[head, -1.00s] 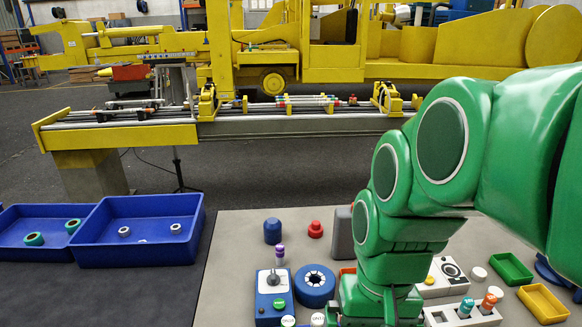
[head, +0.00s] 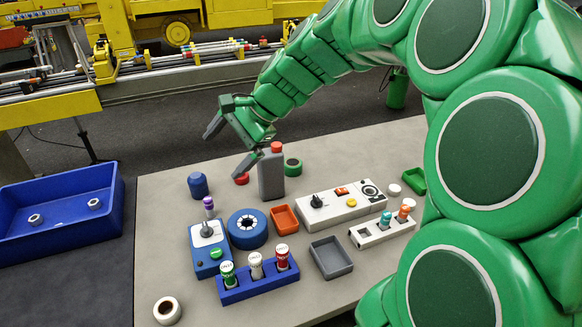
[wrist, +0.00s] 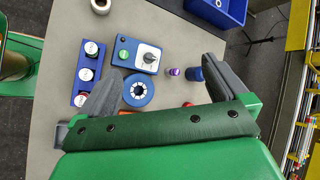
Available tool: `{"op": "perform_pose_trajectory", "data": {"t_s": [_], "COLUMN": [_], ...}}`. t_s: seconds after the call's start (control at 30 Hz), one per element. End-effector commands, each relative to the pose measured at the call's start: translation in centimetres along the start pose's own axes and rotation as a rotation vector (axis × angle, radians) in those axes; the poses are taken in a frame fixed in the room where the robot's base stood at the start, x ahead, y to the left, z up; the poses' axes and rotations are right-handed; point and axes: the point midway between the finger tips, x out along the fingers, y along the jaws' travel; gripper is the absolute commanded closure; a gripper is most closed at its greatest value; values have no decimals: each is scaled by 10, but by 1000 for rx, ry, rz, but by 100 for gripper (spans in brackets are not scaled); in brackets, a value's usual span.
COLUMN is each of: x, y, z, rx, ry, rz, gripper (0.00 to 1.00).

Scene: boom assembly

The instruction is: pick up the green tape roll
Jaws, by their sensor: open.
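The green tape roll (head: 293,167), with a dark core, rests on the far part of the grey table in the head view. It sits just right of the grey bottle with the red cap (head: 271,173), which stands close to it. My gripper (head: 230,146) is open and empty, raised above the table's far edge, to the left of the roll and bottle. In the wrist view my open gripper (wrist: 161,75) has its two fingers spread wide over the table. The green tape roll does not show in the wrist view.
Near the gripper are a blue cap (head: 198,185) and a red button (head: 241,179). Nearer stand a blue tape roll (head: 247,229), joystick box (head: 208,248), bottle rack (head: 258,286), orange tray (head: 284,219) and white control box (head: 342,207). A blue bin (head: 60,222) stands left.

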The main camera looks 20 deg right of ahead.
Motion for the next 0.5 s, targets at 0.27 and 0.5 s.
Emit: {"op": "perform_pose_trajectory", "data": {"t_s": [0.27,0.5], "x": [-10,-28], "y": [-58,-90], "z": [-81,-167], "rx": [332,632], "ry": [-33,-66], "rz": [-206,-386], "gripper": [0,0]}}
